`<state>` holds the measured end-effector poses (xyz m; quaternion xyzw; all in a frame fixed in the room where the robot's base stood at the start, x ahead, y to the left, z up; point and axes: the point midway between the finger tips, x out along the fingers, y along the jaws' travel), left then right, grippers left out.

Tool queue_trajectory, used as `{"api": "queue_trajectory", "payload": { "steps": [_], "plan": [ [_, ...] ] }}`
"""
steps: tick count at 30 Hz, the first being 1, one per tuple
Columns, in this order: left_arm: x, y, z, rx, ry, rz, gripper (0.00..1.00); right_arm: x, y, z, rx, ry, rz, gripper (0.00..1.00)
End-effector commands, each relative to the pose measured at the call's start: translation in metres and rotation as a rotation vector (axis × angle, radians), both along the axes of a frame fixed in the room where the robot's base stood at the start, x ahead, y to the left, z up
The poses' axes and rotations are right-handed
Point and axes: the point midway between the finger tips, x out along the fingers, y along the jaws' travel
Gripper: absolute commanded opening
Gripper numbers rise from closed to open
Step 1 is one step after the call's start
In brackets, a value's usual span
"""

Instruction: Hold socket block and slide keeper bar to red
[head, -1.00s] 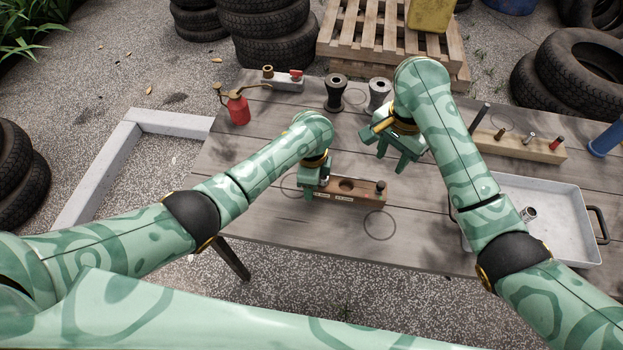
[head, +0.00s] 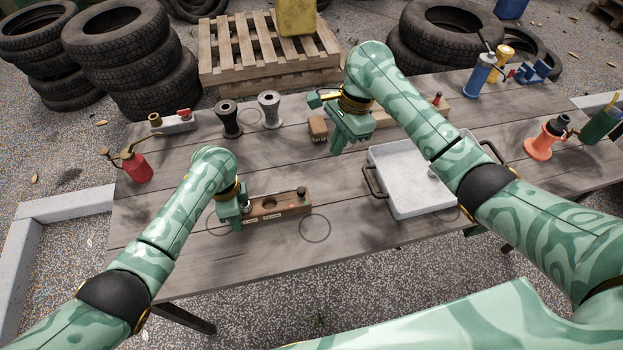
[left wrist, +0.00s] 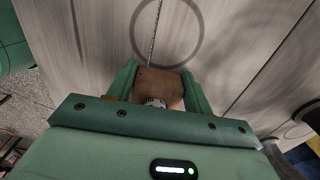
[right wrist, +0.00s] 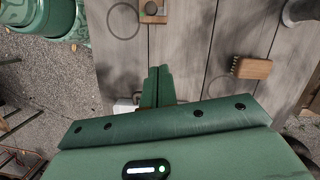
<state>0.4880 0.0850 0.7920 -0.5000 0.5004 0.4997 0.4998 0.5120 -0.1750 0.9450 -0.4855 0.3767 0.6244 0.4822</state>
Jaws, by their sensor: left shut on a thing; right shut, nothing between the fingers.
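The socket block (head: 268,209) is a brown wooden block lying on the table, with a dark round hole, pale labels on its front and a dark knob at its right end. My left gripper (head: 238,221) is shut on the block's left end and covers it. In the left wrist view the block's brown end (left wrist: 158,82) sits between the fingers, with a small silver part beside it. My right gripper (head: 340,150) is shut and empty above the table, behind and right of the block. I cannot make out the keeper bar or a red mark on the block.
A wooden brush (head: 317,128) lies left of my right gripper. A grey tray (head: 400,205) stands right of the block. A dark spool (head: 229,119), a silver spool (head: 269,110) and a red oil can (head: 136,167) stand behind and left. Bare table lies around the block.

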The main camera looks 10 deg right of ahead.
Motion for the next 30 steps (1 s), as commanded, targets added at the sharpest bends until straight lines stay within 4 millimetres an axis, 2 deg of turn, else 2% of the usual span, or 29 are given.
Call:
{"api": "queue_trajectory", "payload": {
  "steps": [6,10,14,24,30],
  "plan": [
    [0.0,0.0,0.0,-0.001,-0.001,0.0,0.21,0.0,0.0,-0.001,-0.002,-0.001,0.004,0.0],
    [0.0,0.0,0.0,-0.001,-0.001,0.0,0.21,-0.001,0.003,-0.008,-0.001,0.0,0.006,0.0],
    [0.0,0.0,0.0,-0.001,-0.001,0.0,0.21,-0.003,0.007,-0.027,-0.001,0.003,0.006,0.0],
    [0.0,0.0,0.001,-0.001,-0.001,0.0,0.21,-0.007,0.024,-0.097,-0.003,0.002,0.006,0.0],
    [0.0,0.0,0.001,-0.001,-0.001,0.0,0.21,-0.014,0.051,-0.098,-0.003,-0.002,0.01,0.0]
  ]
}}
